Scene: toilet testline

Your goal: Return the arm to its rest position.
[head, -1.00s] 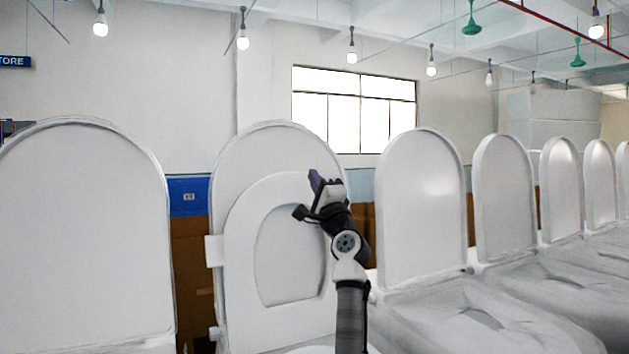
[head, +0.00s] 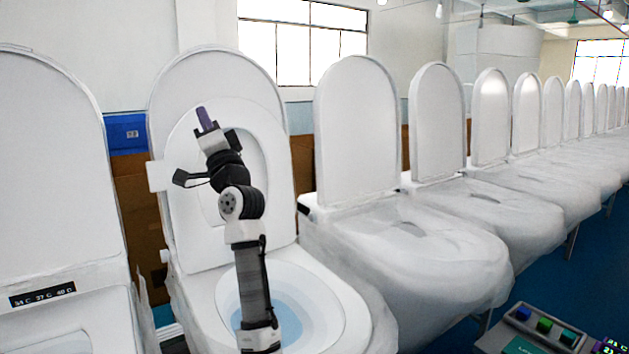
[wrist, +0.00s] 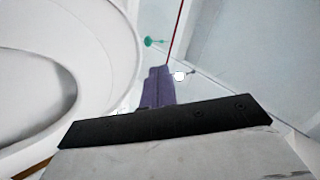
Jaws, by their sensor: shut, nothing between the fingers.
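My gripper (head: 205,120) is raised and points up in the head view, in front of the upright seat and lid of a toilet. Its purple fingers are shut together with nothing between them. They also show in the wrist view (wrist: 158,88), pointing toward the ceiling. My arm rises from the lower middle of the head view, in front of the bowl. The raised seat ring (head: 180,150) leans against the raised lid (head: 215,75). In the wrist view the ring (wrist: 120,50) curves along the left, apart from the fingers.
Water shows in the open bowl (head: 285,310) below my arm. A neighbouring toilet with raised lid (head: 50,170) stands at left. Plastic-covered toilets (head: 410,240) run in a row to the right. A button box (head: 540,330) is at the lower right. Blue floor shows there.

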